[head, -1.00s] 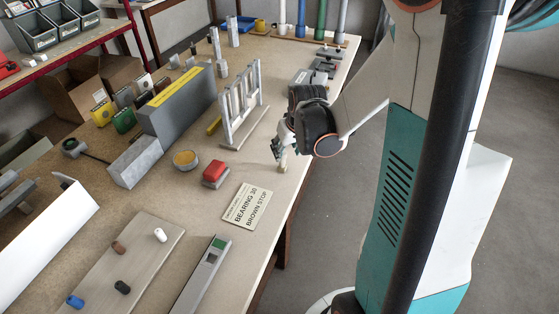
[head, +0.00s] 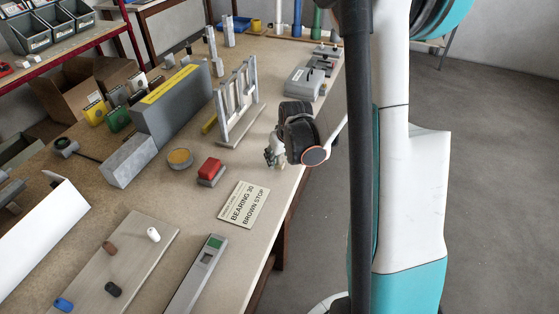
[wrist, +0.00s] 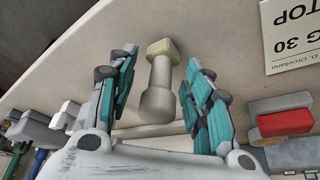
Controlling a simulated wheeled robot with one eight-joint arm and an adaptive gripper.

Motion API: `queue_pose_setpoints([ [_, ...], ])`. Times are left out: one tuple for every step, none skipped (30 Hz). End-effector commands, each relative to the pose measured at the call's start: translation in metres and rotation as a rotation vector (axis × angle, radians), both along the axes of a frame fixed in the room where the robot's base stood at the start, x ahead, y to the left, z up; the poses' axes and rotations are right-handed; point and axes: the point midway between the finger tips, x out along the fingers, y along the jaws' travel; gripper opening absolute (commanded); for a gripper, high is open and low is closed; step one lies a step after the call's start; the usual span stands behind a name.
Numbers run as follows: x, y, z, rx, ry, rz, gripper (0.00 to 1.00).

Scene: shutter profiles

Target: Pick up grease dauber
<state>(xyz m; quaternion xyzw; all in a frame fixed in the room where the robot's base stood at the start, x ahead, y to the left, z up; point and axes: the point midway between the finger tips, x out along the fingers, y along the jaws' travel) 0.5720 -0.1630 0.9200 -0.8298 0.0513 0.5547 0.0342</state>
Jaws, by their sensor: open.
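The likely grease dauber (wrist: 159,75), a pale piece with a cream block-like end and a rounded grey-beige end, is in the wrist view. It lies between the two teal fingers of my gripper (wrist: 160,68). The fingers are apart, with a visible gap on each side of it. In the head view my gripper (head: 273,157) is low over the bench near its right edge. The dauber is mostly or wholly hidden there by my gripper and wrist.
A grey upright rack (head: 238,105) is behind and left of my gripper. The bench edge and open floor (head: 325,235) are to the right.

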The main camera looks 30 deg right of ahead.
Motion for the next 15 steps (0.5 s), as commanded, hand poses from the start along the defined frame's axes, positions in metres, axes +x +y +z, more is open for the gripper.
queue_pose_setpoints([
  [-0.0002, 0.0001, 0.0005, 0.0, 0.0, 0.0, 0.46],
  [-0.0002, 0.0001, 0.0006, 0.0, 0.0, 0.0, 0.46],
  [-0.0003, 0.0001, 0.0006, 0.0, 0.0, 0.0, 0.46],
  [-0.0003, 0.0001, 0.0006, 0.0, 0.0, 0.0, 0.39],
  [-0.0003, 0.0001, 0.0006, 0.0, 0.0, 0.0, 0.32],
  [-0.0003, 0.0001, 0.0006, 0.0, 0.0, 0.0, 0.23],
  [-0.0003, 0.0001, 0.0007, 0.0, 0.0, 0.0, 0.16],
  [-0.0003, 0.0001, 0.0007, 0.0, 0.0, 0.0, 0.11],
  [-0.0003, 0.0001, 0.0007, 0.0, 0.0, 0.0, 0.1],
  [-0.0003, 0.0001, 0.0007, 0.0, 0.0, 0.0, 0.1],
  [-0.0003, 0.0001, 0.0007, 0.0, 0.0, 0.0, 0.1],
  [-0.0003, 0.0001, 0.0007, 0.0, 0.0, 0.0, 0.1],
  [-0.0003, 0.0001, 0.0007, 0.0, 0.0, 0.0, 0.1],
  [-0.0003, 0.0001, 0.0007, 0.0, 0.0, 0.0, 0.1],
  [-0.0003, 0.0001, 0.0007, 0.0, 0.0, 0.0, 0.1],
])
